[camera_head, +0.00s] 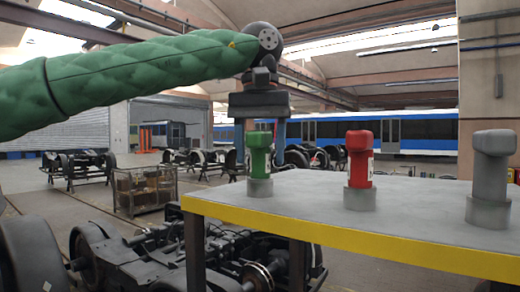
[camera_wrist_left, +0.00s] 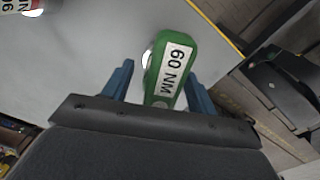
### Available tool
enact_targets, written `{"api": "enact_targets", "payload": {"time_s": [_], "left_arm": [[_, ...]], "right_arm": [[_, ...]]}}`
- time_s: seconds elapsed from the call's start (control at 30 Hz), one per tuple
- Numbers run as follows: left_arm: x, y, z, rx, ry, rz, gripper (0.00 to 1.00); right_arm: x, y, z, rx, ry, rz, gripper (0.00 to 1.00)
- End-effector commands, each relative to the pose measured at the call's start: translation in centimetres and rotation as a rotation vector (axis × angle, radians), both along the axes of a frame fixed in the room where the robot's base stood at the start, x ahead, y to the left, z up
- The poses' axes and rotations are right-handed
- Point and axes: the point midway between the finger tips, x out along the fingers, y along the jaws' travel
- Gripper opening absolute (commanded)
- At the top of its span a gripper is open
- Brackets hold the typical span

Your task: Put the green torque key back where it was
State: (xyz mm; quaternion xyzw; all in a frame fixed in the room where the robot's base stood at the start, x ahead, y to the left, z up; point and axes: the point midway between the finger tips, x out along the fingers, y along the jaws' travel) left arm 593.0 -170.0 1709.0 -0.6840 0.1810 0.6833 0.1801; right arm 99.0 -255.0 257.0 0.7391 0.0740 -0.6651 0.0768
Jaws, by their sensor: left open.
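The green torque key (camera_head: 259,160) stands upright in a grey round holder (camera_head: 260,187) near the left corner of the table (camera_head: 400,243). My left gripper (camera_head: 261,135) is above the key, pointing down, with its blue fingers on either side of the key's upper part. In the left wrist view the green key (camera_wrist_left: 171,70), labelled 60 NM, lies between the open fingertips (camera_wrist_left: 156,80), with gaps on both sides. My right gripper is not in view.
A red torque key (camera_head: 359,160) stands in its own holder to the right, and a grey one (camera_head: 491,165) stands further right. The table has a yellow front edge. A dark bogie (camera_head: 190,255) is below left of the table.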

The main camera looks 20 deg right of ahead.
Motion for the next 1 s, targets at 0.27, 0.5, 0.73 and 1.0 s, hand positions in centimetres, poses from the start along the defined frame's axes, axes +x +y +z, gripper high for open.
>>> {"api": "enact_targets", "payload": {"time_s": [0.27, 0.5, 0.73, 1.0], "left_arm": [[0.0, -0.1, 3.7, -0.002, -0.002, 0.001, 0.58], [0.0, 0.0, 8.5, -0.001, -0.003, 0.003, 0.58], [0.0, 0.0, 11.1, 0.002, -0.001, 0.001, 0.58], [0.0, 0.0, 12.1, 0.000, 0.000, 0.000, 0.58]], "right_arm": [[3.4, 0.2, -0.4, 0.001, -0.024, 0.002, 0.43], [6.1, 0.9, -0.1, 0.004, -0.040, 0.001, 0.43], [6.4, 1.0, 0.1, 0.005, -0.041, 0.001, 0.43], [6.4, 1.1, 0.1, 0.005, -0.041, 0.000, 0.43]]}}
